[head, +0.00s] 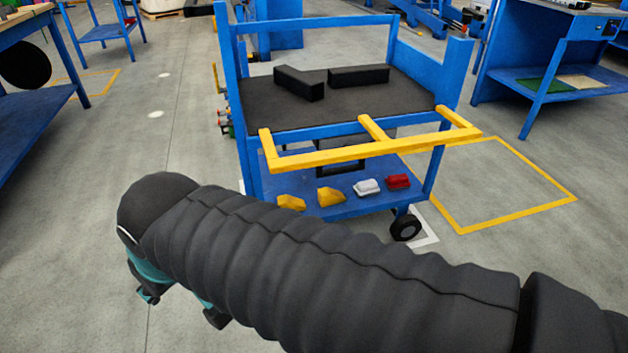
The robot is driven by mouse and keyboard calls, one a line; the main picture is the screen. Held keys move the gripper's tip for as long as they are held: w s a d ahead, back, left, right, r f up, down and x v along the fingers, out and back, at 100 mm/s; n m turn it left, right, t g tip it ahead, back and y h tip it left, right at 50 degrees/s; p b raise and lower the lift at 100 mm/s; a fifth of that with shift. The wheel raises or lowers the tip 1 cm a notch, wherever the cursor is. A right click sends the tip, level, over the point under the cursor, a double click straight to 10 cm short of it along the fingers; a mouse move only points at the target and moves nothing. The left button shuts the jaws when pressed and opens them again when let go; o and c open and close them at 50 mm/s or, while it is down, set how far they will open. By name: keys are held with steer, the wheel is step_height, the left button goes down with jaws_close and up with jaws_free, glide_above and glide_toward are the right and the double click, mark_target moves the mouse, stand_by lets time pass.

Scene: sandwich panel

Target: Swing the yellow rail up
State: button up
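The yellow rail (345,155) is on the near side of a blue trolley (232,70). It juts out toward me, folded down about level with the trolley's top shelf. Its long bar runs from left to right, and three short arms join it to the trolley's front edge. My gripper (180,306) is at the lower left, below and left of the rail and clear of it. Its teal parts and two dark fingertips show spread apart, with floor between them. My dark sleeved arm hides much of the gripper. I see nothing held in it.
Two black blocks (299,83) lie on the trolley's dark top shelf. A blue bench (40,100) is at the left and another (545,75) at the right. The floor left of the trolley is clear.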

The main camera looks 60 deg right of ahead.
steer(key=w+d+f+m+g+h+b, duration=0.2)
steer(key=d+f+m+g+h+b, duration=0.2)
steer(key=d+m, duration=0.4)
steer(key=w+d+f+m+g+h+b, duration=0.3)
steer(key=d+f+m+g+h+b, duration=0.2)
steer(key=d, duration=1.4)
steer(key=w+d+f+m+g+h+b, duration=0.2)
steer(key=d+f+m+g+h+b, duration=0.3)
steer(key=d+f+m+g+h, duration=0.3)
steer(key=d+f+m+g, duration=0.1)
steer(key=d+m+g, duration=0.2)
steer(key=d+m, duration=0.1)
steer(key=shift+w+d+m, duration=0.3)
steer(key=shift+d, duration=0.4)
